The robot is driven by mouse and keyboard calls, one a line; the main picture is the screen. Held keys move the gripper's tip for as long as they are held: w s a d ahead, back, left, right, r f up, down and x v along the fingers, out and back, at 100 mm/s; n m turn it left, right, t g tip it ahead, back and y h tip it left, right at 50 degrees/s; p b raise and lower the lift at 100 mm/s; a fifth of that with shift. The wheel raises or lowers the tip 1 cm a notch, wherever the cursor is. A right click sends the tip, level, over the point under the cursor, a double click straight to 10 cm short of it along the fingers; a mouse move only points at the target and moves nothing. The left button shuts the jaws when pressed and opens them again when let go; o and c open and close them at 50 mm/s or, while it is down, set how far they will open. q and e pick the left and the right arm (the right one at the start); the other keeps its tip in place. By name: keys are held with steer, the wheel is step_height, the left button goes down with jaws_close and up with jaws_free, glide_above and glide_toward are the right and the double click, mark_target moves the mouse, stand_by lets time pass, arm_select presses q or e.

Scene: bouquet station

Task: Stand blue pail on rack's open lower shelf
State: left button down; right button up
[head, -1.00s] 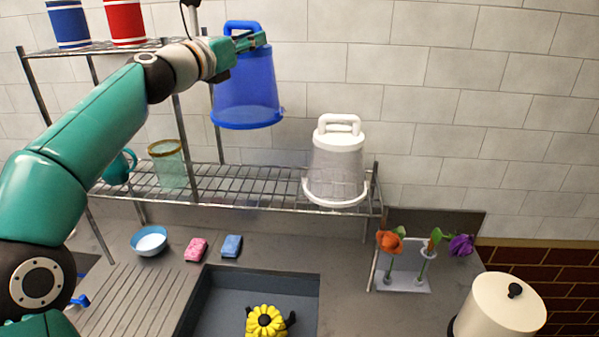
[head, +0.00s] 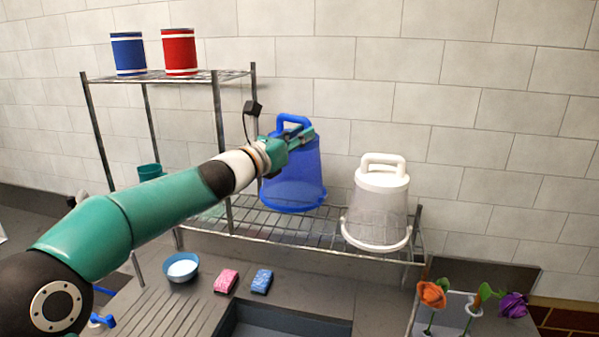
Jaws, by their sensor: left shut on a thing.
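The blue pail (head: 296,185) is upright, with its handle on top. My left gripper (head: 303,136) is shut on it near the handle, and the gripper hides part of its upper side. The pail's base is low over the open lower shelf (head: 300,244) of the wire rack, left of the white pail. I cannot tell whether the base touches the wires. My right gripper is not in view.
A white pail (head: 377,205) stands at the shelf's right end. A blue can (head: 128,55) and a red can (head: 179,53) stand on the upper shelf. A bowl (head: 181,267), a pink sponge (head: 226,281) and a blue sponge (head: 262,281) lie on the counter in front.

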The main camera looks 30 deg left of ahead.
arm_select(q)
step_height(320, 180, down, 2)
steer(key=shift+w+f+b, duration=0.1)
steer(key=shift+f+b, duration=0.2)
steer(key=shift+f, duration=2.3)
steer(key=c, duration=1.1)
jaws_free()
steer(key=b, duration=0.4)
glide_toward(291, 173)
steer(key=shift+w+r, duration=0.1)
steer(key=shift+w, duration=0.35)
